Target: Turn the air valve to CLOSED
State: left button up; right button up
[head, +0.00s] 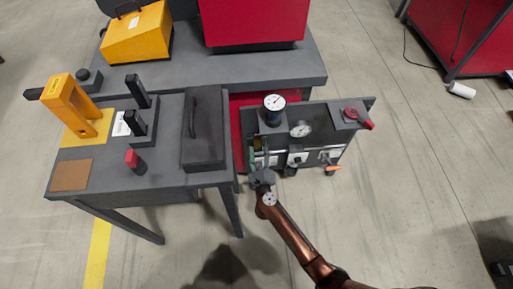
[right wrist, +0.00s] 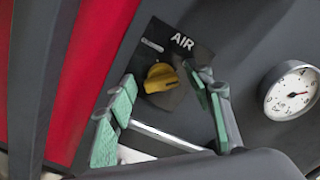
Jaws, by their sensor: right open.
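The air valve is a yellow knob (right wrist: 160,77) on a dark plate (right wrist: 178,45) marked AIR in the right wrist view. Its grip bar lies roughly across the picture, slightly tilted. I can read no OPEN or CLOSED mark beside it. My right gripper (right wrist: 162,92) is open, with green-padded fingers on the left and right of the knob; I cannot tell whether the tips are level with it. In the head view my right gripper (head: 262,178) is at the left end of the dark panel (head: 318,112), where I cannot make out the knob. My left gripper is not in view.
A round gauge (right wrist: 291,90) is right of the valve in the right wrist view. In the head view, a dial on a blue body (head: 274,102) and a red-handled switch (head: 352,114) are on the panel. A grey table (head: 170,188) stands close left. Floor right is open.

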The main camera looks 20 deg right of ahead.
jog(key=shift+w, duration=0.1)
jog(key=shift+c, duration=0.6)
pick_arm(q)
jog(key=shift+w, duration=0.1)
pick_arm(e)
jog(key=c, duration=1)
jog(key=shift+c, duration=0.2)
